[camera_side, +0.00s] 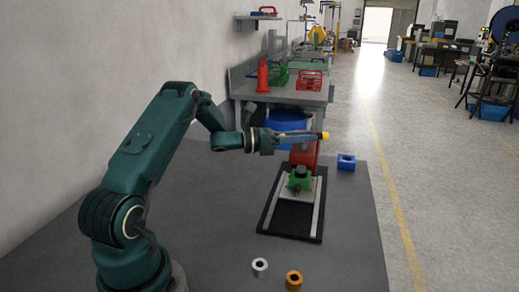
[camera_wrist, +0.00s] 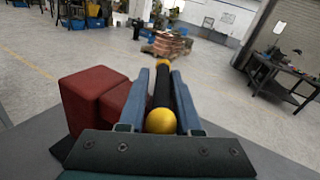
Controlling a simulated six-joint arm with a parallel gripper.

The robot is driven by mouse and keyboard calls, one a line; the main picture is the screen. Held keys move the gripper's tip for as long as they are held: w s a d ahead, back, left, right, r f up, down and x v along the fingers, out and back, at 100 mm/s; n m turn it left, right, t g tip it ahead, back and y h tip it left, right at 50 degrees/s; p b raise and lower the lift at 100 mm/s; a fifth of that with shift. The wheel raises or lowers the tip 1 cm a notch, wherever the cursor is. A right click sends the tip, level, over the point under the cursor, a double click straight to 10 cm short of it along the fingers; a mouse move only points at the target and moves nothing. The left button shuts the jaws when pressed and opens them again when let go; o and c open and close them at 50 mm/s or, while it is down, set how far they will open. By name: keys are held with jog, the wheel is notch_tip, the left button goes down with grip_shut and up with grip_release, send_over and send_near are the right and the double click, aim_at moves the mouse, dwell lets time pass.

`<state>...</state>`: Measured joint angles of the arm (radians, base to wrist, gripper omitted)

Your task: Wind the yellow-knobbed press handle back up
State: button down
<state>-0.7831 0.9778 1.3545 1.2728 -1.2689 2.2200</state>
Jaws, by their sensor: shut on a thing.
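The press handle is a black bar with a yellow knob at each end. In the wrist view the near knob (camera_wrist: 160,121) and far knob (camera_wrist: 162,64) show, with the black bar (camera_wrist: 162,90) running lengthwise between my jaws. My gripper (camera_wrist: 161,82) is shut on this bar, a blue finger on each side. In the side view my gripper (camera_side: 308,137) lies about level, above the red press (camera_side: 304,158), and a yellow knob (camera_side: 325,135) shows just past its tips. The press's red body (camera_wrist: 95,100) is left of the jaws in the wrist view. The handle's joint to the press is hidden.
A green fixture (camera_side: 300,179) sits on a black base plate (camera_side: 287,222) with light rails. A blue block (camera_side: 346,161) stands right of the press.

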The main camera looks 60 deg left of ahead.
jog(key=shift+d+n+y, duration=0.3)
jog(key=shift+d, duration=0.1)
jog(key=n+t+y, duration=0.1)
jog(key=n+y, duration=0.2)
jog(key=y, duration=0.2)
jog(key=shift+d, duration=0.1)
jog(key=shift+f+n+g+y, duration=0.1)
jog(key=shift+n+g+y, duration=0.2)
jog(key=shift+n+y, duration=1.25)
jog(key=shift+f+n+g+y, duration=0.1)
jog(key=shift+n+g+y, duration=0.2)
jog(key=shift+n+y, duration=1.25)
jog(key=shift+m+y, duration=0.4)
jog(key=shift+y, duration=0.5)
jog(key=c, duration=0.8)
grip_release()
jog(key=shift+o, duration=0.2)
jog(key=shift+a+r, duration=0.1)
jog(key=shift+a, duration=0.1)
